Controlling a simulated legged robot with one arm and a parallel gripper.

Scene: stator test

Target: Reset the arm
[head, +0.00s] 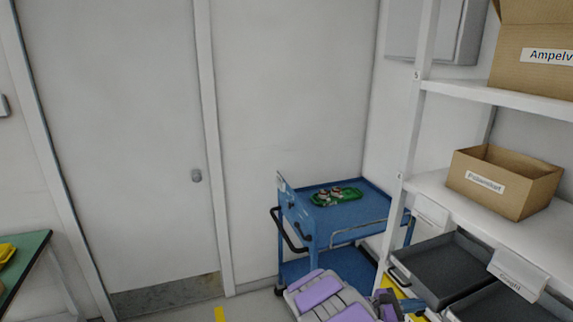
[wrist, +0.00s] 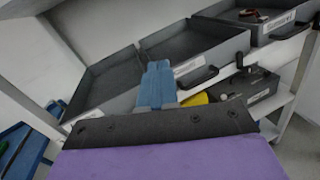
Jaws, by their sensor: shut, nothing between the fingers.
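My gripper (wrist: 157,68) shows in the wrist view as two blue fingers pressed together, with nothing held between them. It points at the front of grey open trays on a shelf. In the head view my gripper (head: 388,298) shows small and partly hidden at the bottom, just left of the grey trays. Whether it touches a tray cannot be told.
A blue trolley (head: 345,230) stands in the corner, with a green board (head: 336,196) on top. A white shelf holds a grey tray (head: 450,268), a cardboard box (head: 490,203) and another box above (head: 515,75). A green-topped table (head: 22,262) is at left. A door (head: 115,150) is behind.

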